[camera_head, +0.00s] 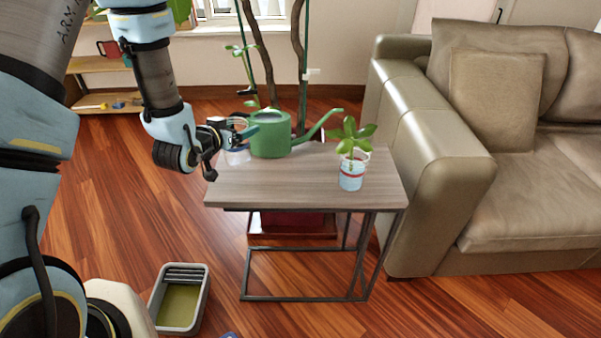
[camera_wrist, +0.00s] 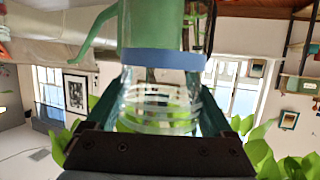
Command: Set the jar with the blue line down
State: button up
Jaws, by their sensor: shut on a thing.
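The clear glass jar with the blue line (camera_head: 238,156) is at the left back part of the small table (camera_head: 300,187). In the wrist view the jar (camera_wrist: 158,100) stands between my fingers, with its blue band (camera_wrist: 163,59) across it. My gripper (camera_head: 238,133) is shut on the jar from the left.
A green watering can (camera_head: 270,138) stands close to the right of the jar. The front middle of the tabletop is clear. A leather sofa (camera_head: 430,165) is to the right, and an open bin (camera_head: 180,300) is on the floor.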

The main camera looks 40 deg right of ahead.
jog(key=s+d+r+m+g+h, duration=0.1)
jog(key=s+d+m+g, duration=0.1)
jog(key=s+d, duration=0.4)
jog(key=s+d+r+m+g+h+b, duration=0.1)
jog(key=s+d+r+m+g, duration=0.1)
jog(key=s+d, duration=0.4)
jog(key=shift+s+d+m+g, duration=0.4)
jog(key=shift+d+m+g, duration=0.1)
jog(key=shift+g, duration=0.6)
jog(key=f, duration=0.3)
jog(key=s+f, duration=0.1)
jog(key=shift+d+f, duration=0.3)
jog(key=shift+f, duration=0.1)
jog(key=shift+w+f+p, duration=0.1)
jog(key=shift+f+p, duration=0.3)
jog(key=shift+f, duration=2)
jog(key=shift+f, duration=0.2)
jog(key=o, duration=1.1)
